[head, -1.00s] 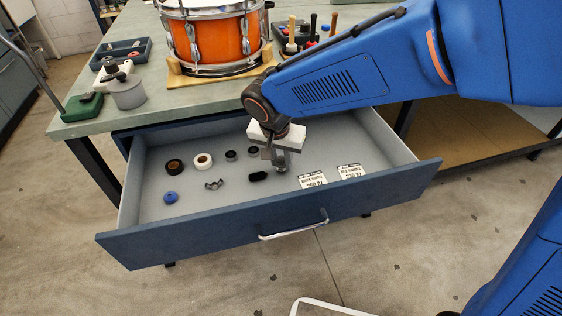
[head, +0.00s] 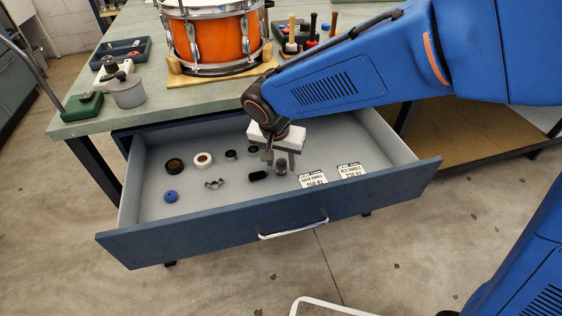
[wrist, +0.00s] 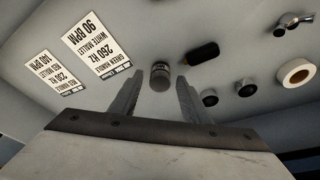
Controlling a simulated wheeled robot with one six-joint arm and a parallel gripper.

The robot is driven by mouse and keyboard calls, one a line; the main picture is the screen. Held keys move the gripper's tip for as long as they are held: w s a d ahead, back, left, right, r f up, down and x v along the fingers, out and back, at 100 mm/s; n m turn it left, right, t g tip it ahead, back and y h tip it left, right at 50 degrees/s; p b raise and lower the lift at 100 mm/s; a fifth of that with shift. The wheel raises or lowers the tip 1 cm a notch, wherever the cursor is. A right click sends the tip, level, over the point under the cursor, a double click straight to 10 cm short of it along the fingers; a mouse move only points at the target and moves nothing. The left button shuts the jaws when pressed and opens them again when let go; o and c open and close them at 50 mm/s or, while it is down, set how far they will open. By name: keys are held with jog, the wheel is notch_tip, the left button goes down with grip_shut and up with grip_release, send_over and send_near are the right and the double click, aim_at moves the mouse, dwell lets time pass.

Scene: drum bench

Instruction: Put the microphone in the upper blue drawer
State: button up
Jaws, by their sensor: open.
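The grey microphone (head: 281,167) is inside the open upper blue drawer (head: 300,210), towards the right of its middle. In the wrist view the microphone (wrist: 159,77) shows as a short grey cylinder with a darker end, between and just beyond my fingertips. My gripper (head: 279,161) reaches down into the drawer over the microphone. Its two fingers (wrist: 160,90) are spread apart, with a gap showing on either side of the microphone. I cannot tell whether the microphone stands upright.
The drawer also holds a black oblong piece (head: 257,176), a white tape roll (head: 203,160), a dark roll (head: 174,166), a blue knob (head: 171,196), a wing nut (head: 214,184) and two printed cards (head: 351,171). An orange drum (head: 216,40) stands on the bench above.

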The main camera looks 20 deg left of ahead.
jog(key=v, duration=1.1)
jog(key=shift+r, duration=0.3)
jog(key=shift+d, duration=0.1)
jog(key=w+d+r, duration=0.1)
jog(key=d, duration=1.1)
jog(key=w+d+r, duration=0.1)
jog(key=d+r, duration=0.1)
jog(key=d, duration=1)
jog(key=s+d+f, duration=0.2)
jog(key=s+d, duration=0.4)
jog(key=d, duration=0.4)
jog(key=s+d+f+t, duration=0.1)
jog(key=s+d+f, duration=0.2)
jog(key=s+d, duration=0.3)
jog(key=d, duration=0.4)
jog(key=shift+s+d+t, duration=0.3)
jog(key=shift+s, duration=0.05)
jog(key=shift+c, duration=0.4)
